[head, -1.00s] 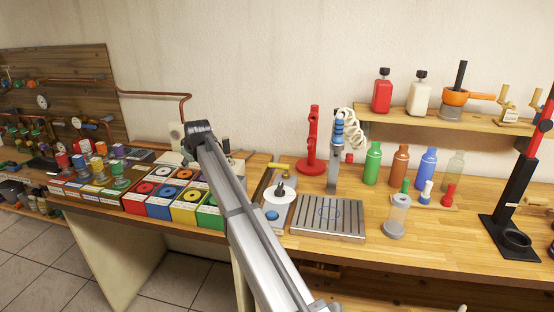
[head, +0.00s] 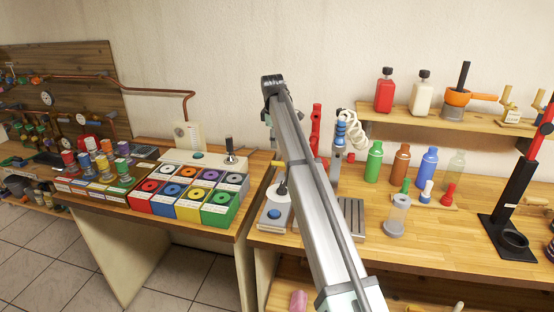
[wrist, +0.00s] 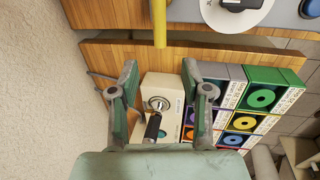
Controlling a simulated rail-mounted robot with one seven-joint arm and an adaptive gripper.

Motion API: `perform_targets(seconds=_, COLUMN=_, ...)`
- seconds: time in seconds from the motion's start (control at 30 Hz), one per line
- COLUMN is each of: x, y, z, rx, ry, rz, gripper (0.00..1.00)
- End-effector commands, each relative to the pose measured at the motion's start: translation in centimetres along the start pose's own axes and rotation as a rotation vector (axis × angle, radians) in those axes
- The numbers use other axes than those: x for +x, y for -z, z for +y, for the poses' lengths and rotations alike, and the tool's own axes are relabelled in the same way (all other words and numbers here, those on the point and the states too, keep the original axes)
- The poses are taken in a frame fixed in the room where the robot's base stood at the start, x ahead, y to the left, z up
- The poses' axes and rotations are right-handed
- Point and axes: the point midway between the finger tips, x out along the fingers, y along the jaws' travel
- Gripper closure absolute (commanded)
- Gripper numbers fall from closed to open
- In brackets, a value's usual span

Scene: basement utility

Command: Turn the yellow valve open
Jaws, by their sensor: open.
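A wooden pipe board (head: 80,75) stands against the wall at the far left of the head view. It carries copper pipe, gauges and several small coloured valve handles (head: 30,122). They are too small there for me to tell surely which is the yellow valve. My gripper (wrist: 160,93) shows in the wrist view, open and empty, its two fingers apart. Behind the gap between them is a pale control box (wrist: 168,88) with a black lever. My gripper is hidden in the head view. The pipe board does not show in the wrist view.
Several coloured boxes (head: 180,205) stand beside the pale control box (head: 172,157) on the left bench. Bottles (head: 401,164) stand on the right bench. A gap separates the benches.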

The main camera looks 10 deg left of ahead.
Motion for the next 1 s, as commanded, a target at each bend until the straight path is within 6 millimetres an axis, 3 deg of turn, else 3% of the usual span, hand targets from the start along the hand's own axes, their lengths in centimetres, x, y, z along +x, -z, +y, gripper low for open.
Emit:
perform_targets(seconds=0.3, x=6.2, y=0.0, z=0.0, rx=0.001, ry=0.001, rz=0.0, gripper=0.53)
perform_targets(seconds=0.5, x=9.2, y=0.0, z=0.0, rx=0.001, ry=0.001, rz=0.0, gripper=0.53)
perform_targets(seconds=0.7, x=10.7, y=0.0, z=0.0, rx=0.001, ry=-0.001, rz=0.001, gripper=0.53)
perform_targets(seconds=1.0, x=11.0, y=0.0, z=0.0, rx=0.001, ry=-0.001, rz=0.001, gripper=0.53)
